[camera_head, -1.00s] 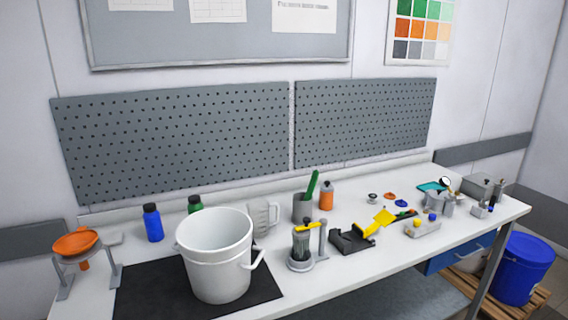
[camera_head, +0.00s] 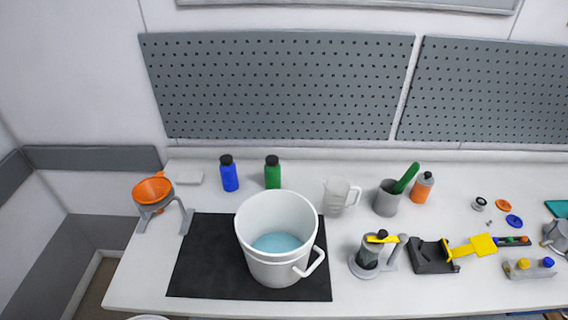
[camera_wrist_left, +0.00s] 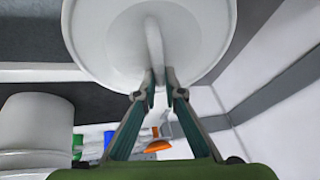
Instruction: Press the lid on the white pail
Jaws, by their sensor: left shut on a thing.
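The white pail (camera_head: 284,267) stands upright and open on a black mat (camera_head: 203,258) on the bench. Light blue contents (camera_head: 277,244) show inside, and its handle hangs at the right side. The pail also shows at the left of the left wrist view (camera_wrist_left: 34,128). My left gripper (camera_wrist_left: 159,76) is shut on the raised grip of the round white lid (camera_wrist_left: 98,38), which is apart from the pail. A sliver of a white rim (camera_head: 150,317), probably the lid, shows at the bottom of the head view. My right gripper is not in view.
An orange funnel on a stand (camera_head: 153,190) is left of the mat. Blue (camera_head: 229,175) and green (camera_head: 273,174) bottles stand behind the pail. A clear jug (camera_head: 337,197), a grey cup (camera_head: 387,199) and a grey-and-yellow device (camera_head: 368,255) stand to its right.

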